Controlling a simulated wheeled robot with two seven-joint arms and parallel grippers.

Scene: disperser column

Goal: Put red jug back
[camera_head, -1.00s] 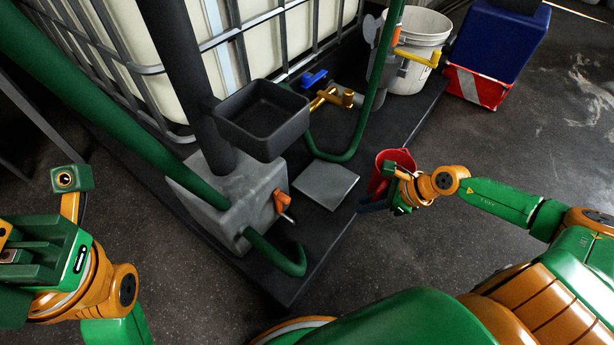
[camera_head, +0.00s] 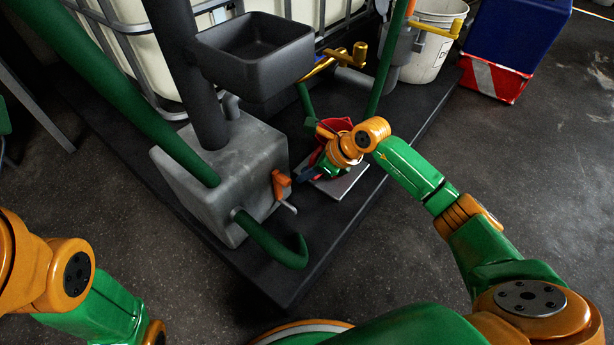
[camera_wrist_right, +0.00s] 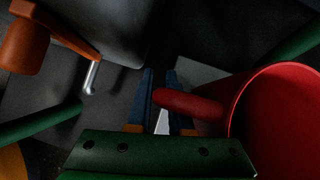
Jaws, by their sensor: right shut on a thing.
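The red jug (camera_head: 337,126) is partly hidden behind my right gripper (camera_head: 308,175) in the head view. In the right wrist view the jug (camera_wrist_right: 285,115) fills the right side, and its handle reaches left to between the blue fingers of my right gripper (camera_wrist_right: 162,100), which is shut on it. The jug is over or on the grey square plate (camera_head: 345,187); I cannot tell whether it touches. My left gripper is out of the head view; only part of the left arm shows.
A grey block (camera_head: 215,180) with an orange-handled tap (camera_head: 281,184) stands close left of the right gripper. A black tray (camera_head: 255,50) is mounted above it. A green hose (camera_head: 270,245) curls in front. A white bucket (camera_head: 430,55) and a blue bin (camera_head: 515,35) stand at the back right.

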